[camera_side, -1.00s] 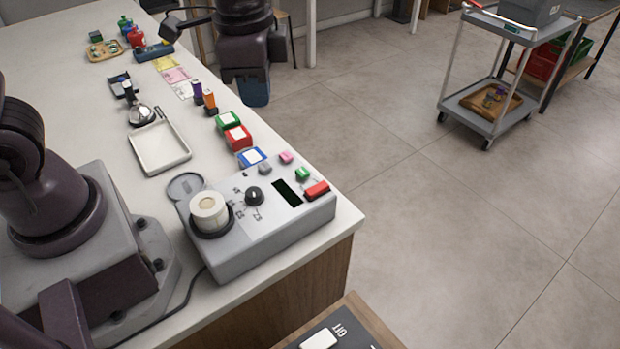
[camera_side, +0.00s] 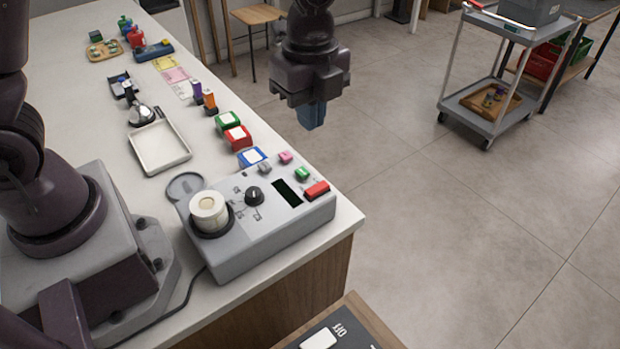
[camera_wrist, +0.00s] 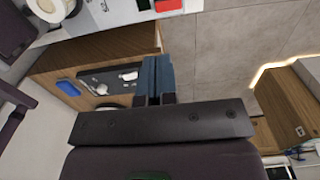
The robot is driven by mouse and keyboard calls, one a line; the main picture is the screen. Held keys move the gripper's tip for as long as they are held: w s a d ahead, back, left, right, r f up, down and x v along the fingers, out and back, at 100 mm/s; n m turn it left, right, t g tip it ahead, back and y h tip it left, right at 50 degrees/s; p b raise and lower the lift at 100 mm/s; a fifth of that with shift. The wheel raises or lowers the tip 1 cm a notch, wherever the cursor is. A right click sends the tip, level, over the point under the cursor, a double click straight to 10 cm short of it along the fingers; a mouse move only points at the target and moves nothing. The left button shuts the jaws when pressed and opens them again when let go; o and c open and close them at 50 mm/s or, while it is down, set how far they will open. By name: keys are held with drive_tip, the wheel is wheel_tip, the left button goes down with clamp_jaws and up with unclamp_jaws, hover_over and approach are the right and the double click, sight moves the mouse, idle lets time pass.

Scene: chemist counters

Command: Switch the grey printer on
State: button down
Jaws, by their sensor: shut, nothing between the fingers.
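The grey printer (camera_side: 268,236) stands on the near right corner of the white counter. On its top are a cream roll (camera_side: 208,213), a black dial (camera_side: 254,196), a dark display (camera_side: 287,193) and a red switch (camera_side: 317,189) at the right end. I cannot tell the switch's position. In the wrist view, part of the printer shows at the top edge, with the red switch (camera_wrist: 168,5). My gripper (camera_side: 312,117) is shut and empty, with blue fingers pointing down, beyond the counter's right edge and apart from the printer. Its fingers (camera_wrist: 157,80) are together in the wrist view.
A dark panel (camera_side: 350,334) with a white switch and "OFF" lettering sits below the counter. Red (camera_side: 238,137) and blue (camera_side: 252,157) boxes stand behind the printer, with a white tray (camera_side: 160,146) to the left. A cart (camera_side: 487,110) stands far right. Open floor lies beyond the counter.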

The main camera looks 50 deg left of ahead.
sight(316, 187)
wheel_tip(316, 187, down, 14)
drive_tip(key=shift+r, duration=0.1)
idle(0.4)
drive_tip(key=shift+s+f, duration=0.1)
drive_tip(key=shift+f, duration=0.2)
drive_tip(key=shift+w+r, duration=0.4)
drive_tip(key=shift+w, duration=0.4)
